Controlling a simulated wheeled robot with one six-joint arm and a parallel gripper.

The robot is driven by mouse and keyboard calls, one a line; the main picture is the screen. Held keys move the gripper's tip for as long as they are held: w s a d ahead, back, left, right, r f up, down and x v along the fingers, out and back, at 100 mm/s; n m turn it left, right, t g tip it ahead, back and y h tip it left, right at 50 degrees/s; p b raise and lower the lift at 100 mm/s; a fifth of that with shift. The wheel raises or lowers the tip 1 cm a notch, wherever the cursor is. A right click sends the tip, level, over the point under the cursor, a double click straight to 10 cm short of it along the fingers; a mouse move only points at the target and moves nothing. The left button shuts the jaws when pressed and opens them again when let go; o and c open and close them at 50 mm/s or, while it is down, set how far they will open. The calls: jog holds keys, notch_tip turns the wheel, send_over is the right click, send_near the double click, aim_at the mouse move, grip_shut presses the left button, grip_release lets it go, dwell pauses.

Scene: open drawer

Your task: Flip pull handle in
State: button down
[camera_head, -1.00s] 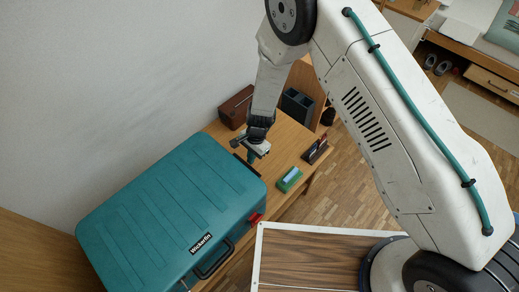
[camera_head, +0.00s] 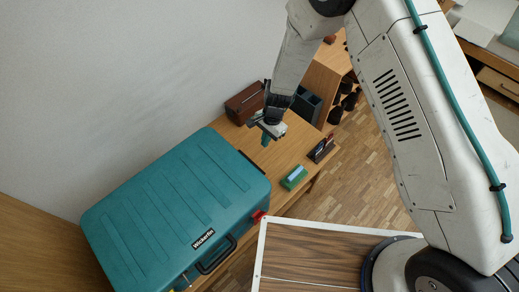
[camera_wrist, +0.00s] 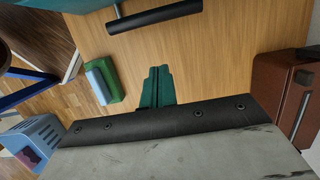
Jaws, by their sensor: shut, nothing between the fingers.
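A teal suitcase (camera_head: 170,200) with a "Wickerlin" label lies flat on the wooden desk. A black pull handle (camera_wrist: 155,16) on a metal rod stands out from its end in the wrist view; in the head view only a dark piece of it (camera_head: 250,161) shows at the suitcase's far right end. My gripper (camera_head: 265,141) is beyond that end, over the desk, apart from the handle. Its teal fingers (camera_wrist: 157,86) are shut and empty in the wrist view. Another black handle (camera_head: 217,256) is on the suitcase's long front side, with a red piece (camera_head: 258,215) near the corner.
A green and light-blue block (camera_head: 294,177) and a dark holder (camera_head: 322,149) sit on the desk right of the suitcase. A brown box (camera_head: 244,102) and a dark organizer (camera_head: 300,104) stand behind my gripper. Bare desk (camera_wrist: 230,50) lies between.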

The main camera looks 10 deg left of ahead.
jog(key=v, duration=0.5)
jog(key=shift+r, duration=0.4)
